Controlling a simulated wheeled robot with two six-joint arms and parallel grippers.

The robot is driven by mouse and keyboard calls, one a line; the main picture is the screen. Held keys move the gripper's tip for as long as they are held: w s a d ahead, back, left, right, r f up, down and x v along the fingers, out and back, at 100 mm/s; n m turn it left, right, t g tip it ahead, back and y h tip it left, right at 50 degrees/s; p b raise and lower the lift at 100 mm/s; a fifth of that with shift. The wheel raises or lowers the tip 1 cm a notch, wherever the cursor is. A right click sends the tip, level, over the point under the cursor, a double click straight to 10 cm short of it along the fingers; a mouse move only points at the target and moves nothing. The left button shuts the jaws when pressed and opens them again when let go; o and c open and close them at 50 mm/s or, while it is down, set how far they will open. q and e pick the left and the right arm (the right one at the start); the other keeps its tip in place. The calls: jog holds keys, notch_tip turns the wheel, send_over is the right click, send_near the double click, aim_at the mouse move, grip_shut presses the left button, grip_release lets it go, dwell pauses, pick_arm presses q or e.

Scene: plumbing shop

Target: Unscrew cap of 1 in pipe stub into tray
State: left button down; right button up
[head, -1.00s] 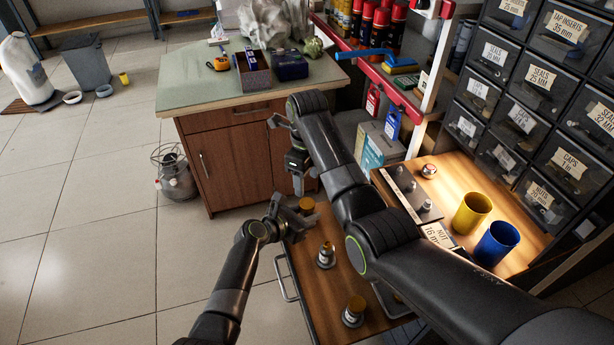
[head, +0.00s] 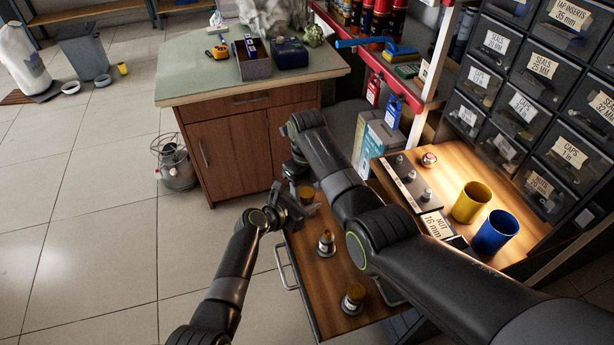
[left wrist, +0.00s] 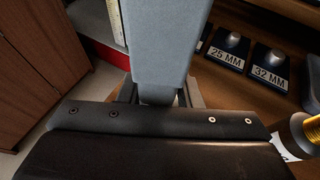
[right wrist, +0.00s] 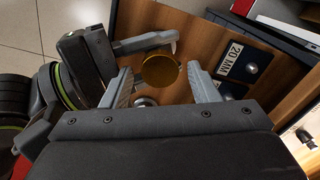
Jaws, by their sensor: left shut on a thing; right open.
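In the left wrist view a grey finger hides the held part. I cannot tell which thing is the tray.
Black plates marked 20 MM (right wrist: 243,60), 25 MM (left wrist: 229,50) and 32 MM (left wrist: 270,67) lie beside the stubs. A yellow cup (head: 471,202) and a blue cup (head: 495,232) stand right. A green-topped cabinet (head: 240,90) stands behind. My right arm covers part of the wooden surface.

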jog(key=shift+f, duration=0.35)
